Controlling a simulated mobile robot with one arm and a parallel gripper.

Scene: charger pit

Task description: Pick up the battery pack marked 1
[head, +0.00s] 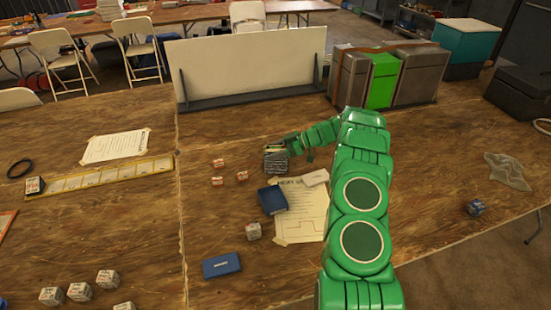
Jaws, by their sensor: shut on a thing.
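My gripper (287,147) is at the far end of my green arm, low over the middle of the wooden table. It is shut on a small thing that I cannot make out. A dark grey box (275,163) is right below the gripper; I cannot tell if they touch. Several small blocks that look like battery packs stand at the front left, among them one (80,291) and another (108,279). Another such block (254,231) stands by the paper sheet (300,231). Their marks are too small to read, so I cannot tell which is marked 1.
A white panel (250,65) and bins, one green (383,80), line the back. Small red-and-white boxes (218,163) lie left of the gripper. A dark blue box (272,200) and a blue case (221,265) lie nearer. A bluish block (475,207) sits right.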

